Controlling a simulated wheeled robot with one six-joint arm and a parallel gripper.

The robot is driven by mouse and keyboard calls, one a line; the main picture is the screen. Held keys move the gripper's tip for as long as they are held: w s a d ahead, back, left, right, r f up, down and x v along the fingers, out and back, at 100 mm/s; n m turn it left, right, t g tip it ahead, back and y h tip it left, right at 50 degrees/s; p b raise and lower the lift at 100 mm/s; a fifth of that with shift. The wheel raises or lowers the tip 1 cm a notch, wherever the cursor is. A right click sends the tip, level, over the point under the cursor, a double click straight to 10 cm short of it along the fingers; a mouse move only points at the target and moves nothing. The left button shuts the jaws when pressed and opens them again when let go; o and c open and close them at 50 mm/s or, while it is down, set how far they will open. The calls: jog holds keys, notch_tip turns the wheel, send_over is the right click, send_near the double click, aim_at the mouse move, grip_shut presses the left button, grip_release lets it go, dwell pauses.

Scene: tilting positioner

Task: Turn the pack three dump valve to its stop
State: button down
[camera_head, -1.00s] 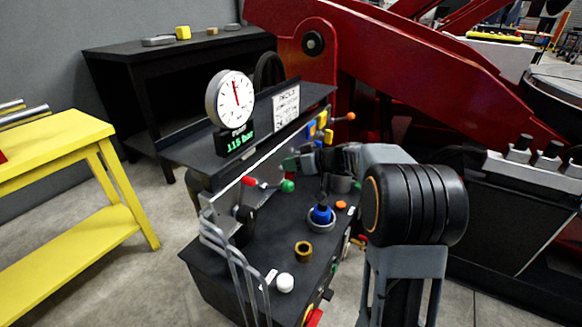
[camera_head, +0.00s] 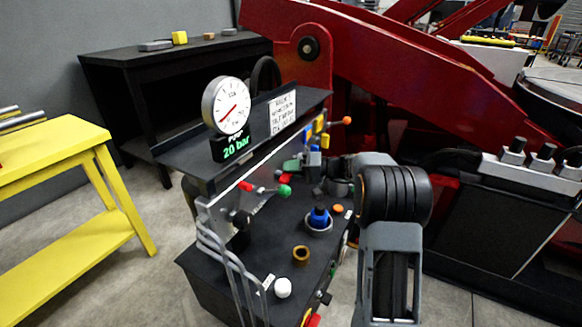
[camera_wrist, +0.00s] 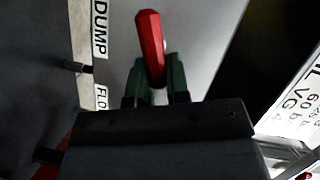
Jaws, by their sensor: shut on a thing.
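The dump valve's red handle (camera_wrist: 150,38) stands between my gripper's green fingers (camera_wrist: 156,82) in the wrist view. My gripper is shut on the handle's lower part, and its upper end sticks out past the fingertips. A "DUMP" label (camera_wrist: 100,28) is on the panel to the left of the handle. In the head view my gripper (camera_head: 292,167) is at the panel behind the black bench, and the handle there is mostly hidden by it. The round pressure gauge (camera_head: 231,105) has its needle pointing down-left, and the green display (camera_head: 236,146) below reads 20 bar.
A blue knob (camera_head: 319,216), a brass ring (camera_head: 301,255) and a white ball (camera_head: 283,288) are on the bench top. Grey bent pipes (camera_head: 225,265) stand at the front left.

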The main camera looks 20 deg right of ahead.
jog(key=shift+d+f+m+y+p, duration=0.1)
jog(key=shift+f+m+y+p, duration=0.25)
jog(key=shift+m, duration=0.6)
jog(key=shift+f+m+y+p, duration=0.15)
jog(key=shift+m+y+p, duration=0.25)
jog(key=shift+m, duration=0.55)
jog(key=c, duration=1.1)
grip_release()
jog(key=p+v, duration=0.2)
jog(key=v, duration=1.1)
jog(key=shift+s+d+f, duration=0.2)
jog(key=shift+d+f, duration=0.05)
jog(key=shift+d, duration=0.1)
jog(key=shift+a+r, duration=0.1)
